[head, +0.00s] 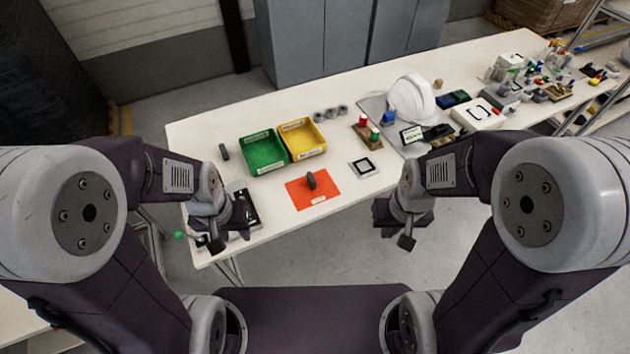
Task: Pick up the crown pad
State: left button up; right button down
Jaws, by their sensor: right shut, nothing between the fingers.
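A small dark rounded piece (311,181), which looks like the crown pad, stands on an orange mat (327,197) near the table's front edge. A similar dark piece (223,152) lies further left, beside the green bin. My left gripper (214,244) hangs at the table's left front corner, left of the mat. Its fingers are small and dark, and I cannot tell whether they are open. My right gripper (406,243) is shut and empty, in front of the table edge, right of the mat. Neither gripper is at a dark piece.
A green bin (264,171) and a yellow bin (322,147) stand behind the mat. A white helmet shell (410,98) is at the back right. A black-and-white square plate (364,167) lies right of the mat. A dark tray (248,212) lies beside my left gripper. Tabletop around the mat is mostly clear.

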aim_at(310, 178)
jog(key=i+l+u, duration=0.1)
jog(key=i+u, duration=0.15)
jog(key=u, duration=0.15)
jog(key=i+l+u, duration=0.15)
jog(key=u, duration=0.3)
jog(key=i+l+u, duration=0.25)
jog(key=u, duration=0.15)
